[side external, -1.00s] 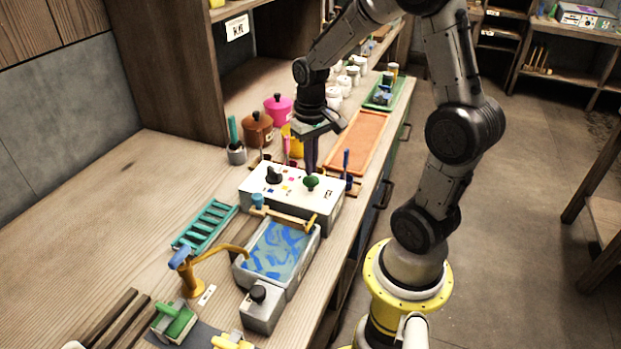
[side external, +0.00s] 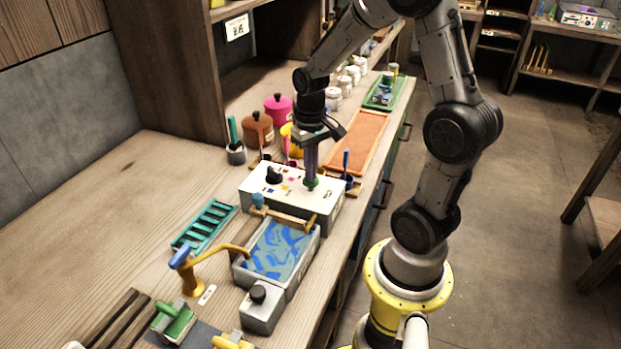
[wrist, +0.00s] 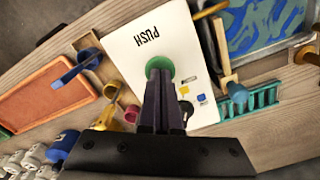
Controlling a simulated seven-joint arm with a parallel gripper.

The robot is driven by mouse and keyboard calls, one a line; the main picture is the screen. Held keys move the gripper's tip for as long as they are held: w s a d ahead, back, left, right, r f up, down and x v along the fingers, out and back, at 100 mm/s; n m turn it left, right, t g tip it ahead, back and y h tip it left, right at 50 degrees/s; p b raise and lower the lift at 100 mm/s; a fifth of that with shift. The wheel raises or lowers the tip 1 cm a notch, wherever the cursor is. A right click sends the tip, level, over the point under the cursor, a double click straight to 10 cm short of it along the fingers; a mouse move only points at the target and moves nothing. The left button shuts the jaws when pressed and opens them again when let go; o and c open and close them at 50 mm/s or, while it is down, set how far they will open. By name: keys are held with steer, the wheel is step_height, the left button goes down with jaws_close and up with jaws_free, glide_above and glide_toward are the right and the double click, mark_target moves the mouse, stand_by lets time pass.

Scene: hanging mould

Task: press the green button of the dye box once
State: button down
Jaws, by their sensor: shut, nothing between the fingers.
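The dye box is a white-topped box (side external: 262,184) with a black knob (side external: 274,175) and small coloured squares on top. In the wrist view its white top (wrist: 185,40) carries the word PUSH. The green button (side external: 311,184) is on its right part, largely covered by my fingers in the side view; it also shows in the wrist view (wrist: 160,66) just beyond my fingertips. My gripper (side external: 311,177) is shut and empty, pointing down with its tips at the green button. Whether they touch it I cannot tell for sure. It also shows in the wrist view (wrist: 158,78).
A basin of blue-patterned liquid (side external: 278,250) stands in front of the box. A blue-handled tool (side external: 346,162) stands close at its right. An orange tray (side external: 362,138) and lidded pots (side external: 257,128) lie behind. Bare wooden bench (side external: 120,210) is free at left.

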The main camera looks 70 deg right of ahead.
steer(key=shift+f, duration=0.6)
steer(key=shift+r, duration=0.85)
steer(key=shift+r, duration=3)
